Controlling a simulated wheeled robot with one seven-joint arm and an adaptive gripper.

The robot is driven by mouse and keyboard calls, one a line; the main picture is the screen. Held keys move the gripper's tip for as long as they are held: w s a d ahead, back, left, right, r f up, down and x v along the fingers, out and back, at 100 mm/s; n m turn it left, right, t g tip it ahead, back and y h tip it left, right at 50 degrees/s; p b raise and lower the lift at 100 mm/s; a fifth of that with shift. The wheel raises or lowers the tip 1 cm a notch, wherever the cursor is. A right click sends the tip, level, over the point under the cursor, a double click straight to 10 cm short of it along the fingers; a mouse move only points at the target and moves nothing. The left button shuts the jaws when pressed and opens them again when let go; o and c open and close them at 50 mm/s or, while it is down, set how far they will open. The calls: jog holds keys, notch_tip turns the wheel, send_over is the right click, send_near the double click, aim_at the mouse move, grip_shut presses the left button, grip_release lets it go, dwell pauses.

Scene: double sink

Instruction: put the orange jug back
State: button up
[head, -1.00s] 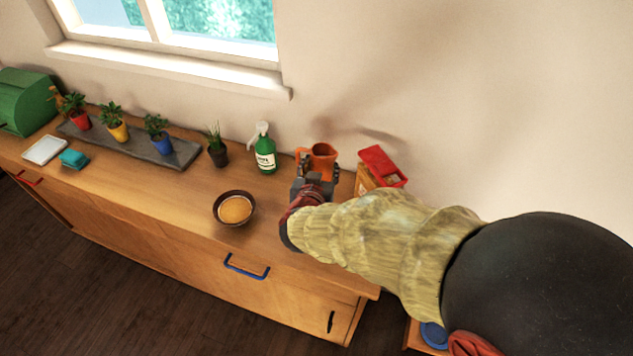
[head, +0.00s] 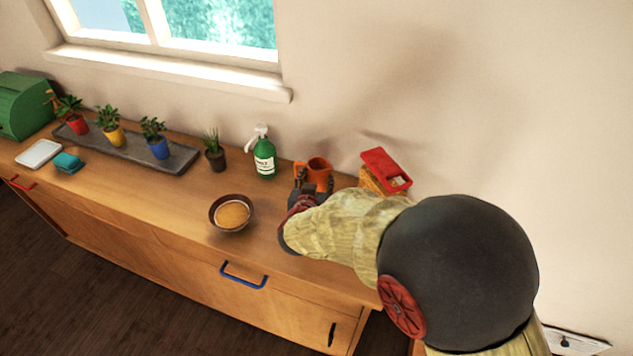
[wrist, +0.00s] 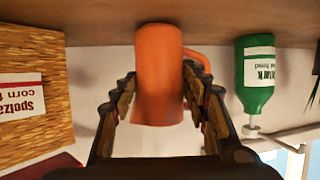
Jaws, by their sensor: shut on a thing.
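The orange jug (head: 318,167) is at the right part of the wooden counter, with its handle on the left in the head view. In the wrist view, which is upside down, the jug (wrist: 158,60) is upright with its base at the counter surface. I cannot tell whether it touches. My gripper (head: 310,186) is shut on the jug's body, one finger on each side, as the wrist view also shows (wrist: 160,88). My gripper and arm hide the jug's lower part in the head view.
A green spray bottle (head: 264,158) stands left of the jug. A red-topped corn box (head: 384,171) stands close on its right. A dark bowl (head: 231,213) with orange-brown contents is in front left. Small potted plants, including a dark pot (head: 215,158), line the back.

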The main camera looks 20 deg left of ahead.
jog(key=shift+f, duration=0.1)
jog(key=o, duration=1.5)
jog(key=shift+s+r, duration=0.1)
jog(key=shift+r, duration=0.1)
jog(key=p+v, duration=0.4)
jog(key=v, duration=0.7)
jog(key=shift+s+d+r, duration=0.1)
jog(key=shift+s+r, duration=0.05)
jog(key=shift+s, duration=0.2)
